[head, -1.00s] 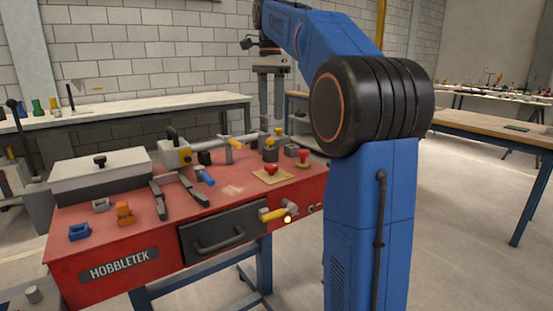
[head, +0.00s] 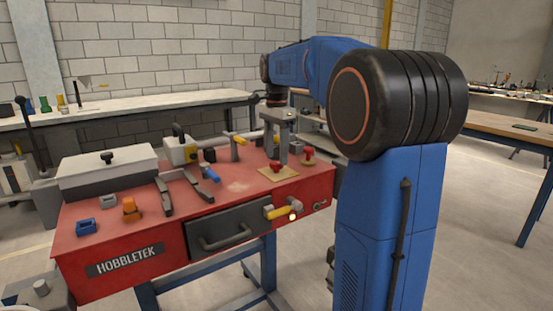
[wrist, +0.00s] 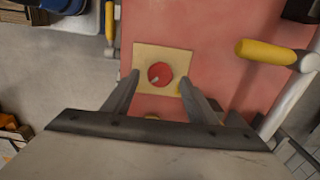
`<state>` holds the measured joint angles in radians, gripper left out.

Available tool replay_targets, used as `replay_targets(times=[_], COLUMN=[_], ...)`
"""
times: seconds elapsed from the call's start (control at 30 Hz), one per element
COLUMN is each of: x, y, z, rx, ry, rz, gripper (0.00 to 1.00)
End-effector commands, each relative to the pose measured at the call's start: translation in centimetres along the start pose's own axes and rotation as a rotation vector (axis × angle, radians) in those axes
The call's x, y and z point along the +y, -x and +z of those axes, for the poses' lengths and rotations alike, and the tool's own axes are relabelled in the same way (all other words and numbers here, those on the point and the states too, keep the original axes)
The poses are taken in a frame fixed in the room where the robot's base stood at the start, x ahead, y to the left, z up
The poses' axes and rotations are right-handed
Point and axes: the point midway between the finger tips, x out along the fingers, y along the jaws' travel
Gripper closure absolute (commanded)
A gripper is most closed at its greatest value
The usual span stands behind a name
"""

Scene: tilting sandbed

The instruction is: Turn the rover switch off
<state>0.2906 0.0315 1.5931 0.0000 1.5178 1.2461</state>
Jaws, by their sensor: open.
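A red knob (head: 277,166) stands on a square tan plate (head: 265,175) near the right end of the red bench. It also shows in the wrist view as a round red cap (wrist: 160,75) with a small pale mark. No label tells whether it is the rover switch. My gripper (head: 278,150) points down above this knob. In the wrist view its two fingers (wrist: 160,77) are apart, one on each side of the knob, with gaps; I cannot tell how high they are. A second red knob (head: 309,156) stands to the right.
The red bench (head: 160,255) carries a grey lidded box (head: 107,170), blue and orange blocks, dark bars and a pipe with yellow handles. On its front are a drawer (head: 229,228), a yellow lever (head: 279,212) and a lit button (head: 292,216).

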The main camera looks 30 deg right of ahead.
Motion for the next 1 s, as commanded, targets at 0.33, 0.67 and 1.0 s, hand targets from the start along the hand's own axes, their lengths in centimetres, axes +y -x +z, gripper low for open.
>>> replay_targets(times=[0.33,0.67,1.0], x=[0.0,0.0,0.0], y=[-2.3,-2.3,-2.3], z=[0.0,0.0,0.0], rx=[0.000,0.000,0.000], ry=[0.000,0.000,0.014], rz=[-0.001,-0.001,-0.001], gripper=[0.48,0.72,0.89])
